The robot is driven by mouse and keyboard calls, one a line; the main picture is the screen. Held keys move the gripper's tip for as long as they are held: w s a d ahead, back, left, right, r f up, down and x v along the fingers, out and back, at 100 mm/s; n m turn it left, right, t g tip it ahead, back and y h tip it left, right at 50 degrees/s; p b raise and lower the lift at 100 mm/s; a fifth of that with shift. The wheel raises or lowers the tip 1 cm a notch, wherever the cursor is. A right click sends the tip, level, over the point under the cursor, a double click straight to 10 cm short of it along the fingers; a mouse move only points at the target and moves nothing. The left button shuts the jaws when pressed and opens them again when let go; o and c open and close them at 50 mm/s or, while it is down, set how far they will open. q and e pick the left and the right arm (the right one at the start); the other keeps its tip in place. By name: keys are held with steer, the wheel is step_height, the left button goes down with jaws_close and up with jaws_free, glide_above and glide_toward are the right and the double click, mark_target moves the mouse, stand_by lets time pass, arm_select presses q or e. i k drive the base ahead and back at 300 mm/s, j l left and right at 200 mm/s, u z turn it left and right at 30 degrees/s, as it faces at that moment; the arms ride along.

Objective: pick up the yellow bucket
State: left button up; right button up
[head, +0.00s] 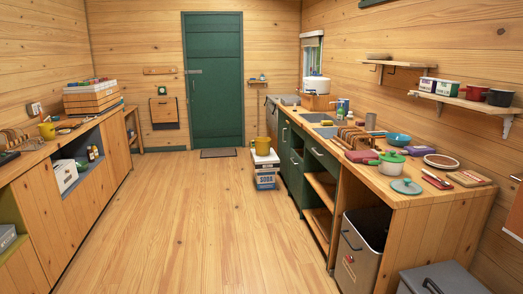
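A yellow bucket (262,146) stands upright on top of a white stack of boxes or crates (266,170) on the floor. It is in the middle distance, beside the left side of the green cabinets. Another yellow container (47,131), smaller and cup-like, stands on the left counter. Neither of my grippers shows in the head view.
The wooden floor (190,220) is clear from the front to the green door (213,80). A left counter (80,210) and a cluttered right counter (400,190) flank it. A metal bin (358,255) and a grey lidded box (445,279) stand at front right.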

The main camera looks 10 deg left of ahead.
mark_target(263, 145)
steer(key=u, duration=0.25)
steer(key=i, duration=7)
steer(key=z, duration=0.2)
